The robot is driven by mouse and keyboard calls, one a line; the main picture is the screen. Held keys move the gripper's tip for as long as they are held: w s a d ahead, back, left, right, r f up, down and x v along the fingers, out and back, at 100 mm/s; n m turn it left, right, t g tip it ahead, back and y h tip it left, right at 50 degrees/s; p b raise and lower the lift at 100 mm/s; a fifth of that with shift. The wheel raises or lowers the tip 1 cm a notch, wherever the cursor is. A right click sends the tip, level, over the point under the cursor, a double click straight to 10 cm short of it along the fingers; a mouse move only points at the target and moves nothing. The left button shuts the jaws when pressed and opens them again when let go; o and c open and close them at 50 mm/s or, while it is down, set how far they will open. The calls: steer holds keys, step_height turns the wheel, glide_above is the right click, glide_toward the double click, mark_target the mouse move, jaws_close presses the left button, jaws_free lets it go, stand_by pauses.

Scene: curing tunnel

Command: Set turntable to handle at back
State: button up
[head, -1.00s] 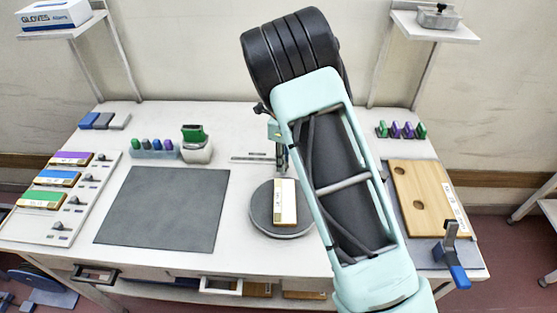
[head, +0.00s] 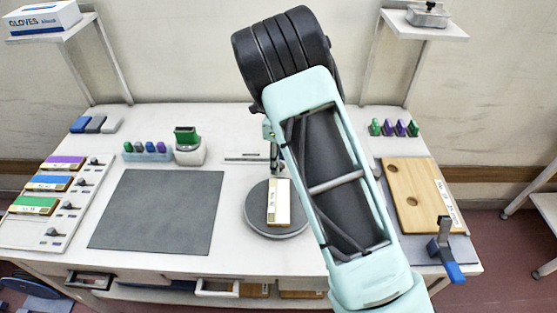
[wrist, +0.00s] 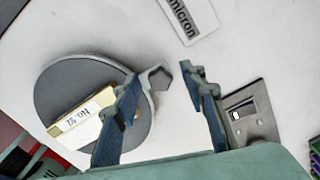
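The turntable (head: 256,222) is a dark grey round disc at the middle of the bench, with a cream and brown block (head: 278,203) lying on it. In the wrist view the turntable (wrist: 60,85) is at left, and the block (wrist: 85,126) shows a "No. 92" label. A grey knob-like handle (wrist: 160,77) sticks out at its rim. My gripper (wrist: 160,78) is open, and the handle appears between its fingertips; I cannot tell whether either finger touches it. In the head view my arm hides most of the gripper and the handle.
A dark mat (head: 158,212) lies left of the turntable. A wooden board (head: 418,197) and a blue-handled clamp (head: 445,252) are at right. A metal plate with a slot (wrist: 262,125) lies close to the right finger. A label plate (wrist: 190,15) lies beyond the fingertips.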

step_height(320, 180, up, 12)
stand_by(0.6)
